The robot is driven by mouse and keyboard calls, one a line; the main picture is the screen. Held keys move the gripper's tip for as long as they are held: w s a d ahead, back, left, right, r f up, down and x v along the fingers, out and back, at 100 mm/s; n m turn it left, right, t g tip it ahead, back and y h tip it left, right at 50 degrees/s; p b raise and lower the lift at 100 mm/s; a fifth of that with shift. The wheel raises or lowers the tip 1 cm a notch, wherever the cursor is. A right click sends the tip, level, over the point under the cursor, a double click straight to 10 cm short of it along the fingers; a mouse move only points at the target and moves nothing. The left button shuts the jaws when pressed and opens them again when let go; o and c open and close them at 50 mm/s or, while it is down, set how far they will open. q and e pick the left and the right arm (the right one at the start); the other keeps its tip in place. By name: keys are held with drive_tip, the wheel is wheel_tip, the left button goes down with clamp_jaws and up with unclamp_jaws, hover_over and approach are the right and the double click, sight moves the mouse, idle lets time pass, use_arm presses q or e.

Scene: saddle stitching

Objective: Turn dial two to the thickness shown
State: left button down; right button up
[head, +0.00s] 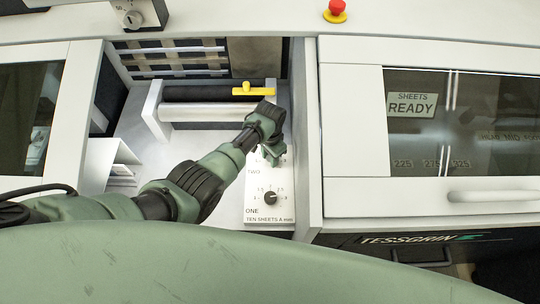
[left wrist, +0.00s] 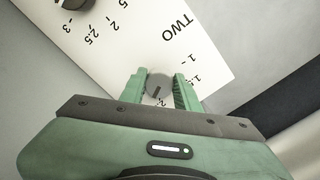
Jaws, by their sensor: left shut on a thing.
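In the head view, my left gripper (head: 271,156) points down over the upper part of the white dial panel (head: 284,214) and hides dial two there. In the left wrist view, its two green fingers (left wrist: 159,90) are shut on the round grey knob of dial two (left wrist: 158,82). A dark pointer line on the knob runs toward the lower left. The marks 1 and 1.5 show right of the knob; a mark below is partly hidden. Dial one (head: 270,198), a dark knob with marks around it, stands nearer me. The panel reads TEN SHEETS A mm. My right gripper is not in view.
A roller with a yellow handle (head: 255,90) lies behind the gripper. A white divider wall (head: 308,140) stands close on the right. Beyond it, a SHEETS READY sign (head: 412,104) shows behind a dark window. A red button (head: 336,8) sits at the back.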

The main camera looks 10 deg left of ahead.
sight(269, 159)
use_arm(q)
drive_tip(key=shift+w+m, duration=0.1)
drive_tip(key=shift+m, duration=1.5)
drive_tip(key=c, duration=1)
unclamp_jaws()
drive_tip(key=shift+c, duration=0.2)
wheel_tip(269, 159, up, 8)
drive_tip(key=shift+f+p, duration=0.1)
drive_tip(key=shift+p, duration=0.65)
